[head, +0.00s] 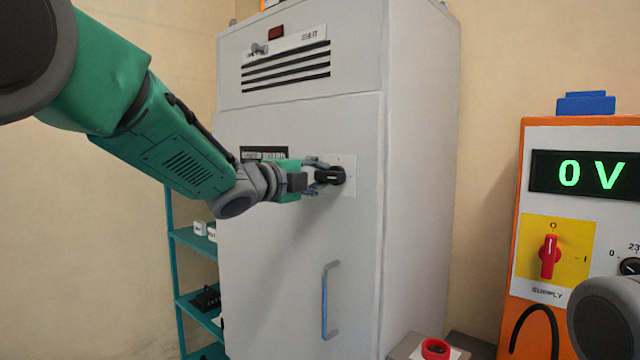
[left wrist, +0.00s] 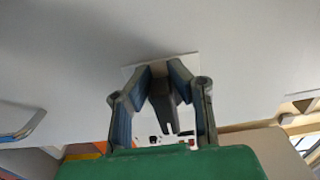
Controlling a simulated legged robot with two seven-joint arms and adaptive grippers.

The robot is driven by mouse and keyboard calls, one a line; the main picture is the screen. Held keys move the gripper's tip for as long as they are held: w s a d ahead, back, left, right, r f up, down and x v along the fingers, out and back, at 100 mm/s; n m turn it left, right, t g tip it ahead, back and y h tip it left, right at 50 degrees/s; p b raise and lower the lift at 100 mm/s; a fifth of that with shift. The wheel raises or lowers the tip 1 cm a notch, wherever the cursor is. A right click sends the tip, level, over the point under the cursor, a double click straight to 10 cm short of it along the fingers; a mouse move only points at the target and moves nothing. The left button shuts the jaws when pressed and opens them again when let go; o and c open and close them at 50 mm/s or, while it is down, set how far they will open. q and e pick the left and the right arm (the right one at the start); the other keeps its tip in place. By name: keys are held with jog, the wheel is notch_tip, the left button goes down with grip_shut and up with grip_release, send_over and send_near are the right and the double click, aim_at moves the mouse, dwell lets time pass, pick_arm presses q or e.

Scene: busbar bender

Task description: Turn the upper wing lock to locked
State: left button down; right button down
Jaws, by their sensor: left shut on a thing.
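The upper wing lock is a black knob (head: 334,175) on a pale square plate (head: 347,163), on the grey cabinet door. My left gripper (head: 318,176) reaches it from the left in the head view, its fingers shut on the knob. In the left wrist view the two fingers (left wrist: 165,112) stand on either side of the dark wing (left wrist: 163,100), with the pale plate behind it. The fingers hide part of the knob, and I cannot read any lock marking. My right gripper is not in view.
The tall grey cabinet (head: 290,240) has a blue-grey door handle (head: 327,300) below the lock. A teal shelf (head: 195,240) stands at left. An orange-edged supply panel (head: 570,200) reading 0 V stands at right. A red round button (head: 435,348) is at the bottom.

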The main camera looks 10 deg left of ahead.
pick_arm(q)
jog(key=shift+d+f, duration=0.1)
jog(key=shift+f, duration=0.2)
jog(key=c, duration=1.6)
grip_release()
jog(key=shift+o, duration=0.8)
jog(key=shift+s+r, duration=0.1)
jog(key=shift+r, duration=0.05)
jog(key=v, duration=1.2)
